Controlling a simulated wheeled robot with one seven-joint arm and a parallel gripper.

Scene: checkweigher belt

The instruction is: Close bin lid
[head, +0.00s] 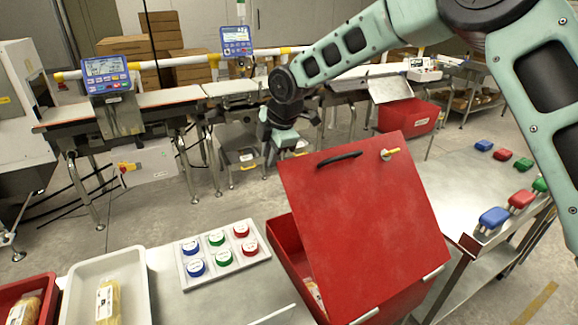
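A black handle (339,159) and a small yellow-and-white latch (389,154) sit near the lid's upper edge. Something packaged shows partly inside the bin. My gripper (283,146) hangs behind and left of the lid, apart from it. It is small and dark here, and its fingers cannot be made out.
A white tray (269,253) of coloured round pieces and a white bin (140,262) with a yellow package are on the left table. A conveyor (170,97) runs behind. Blue, red and green blocks lie on the right table (440,183). Another red bin (425,117) stands farther back.

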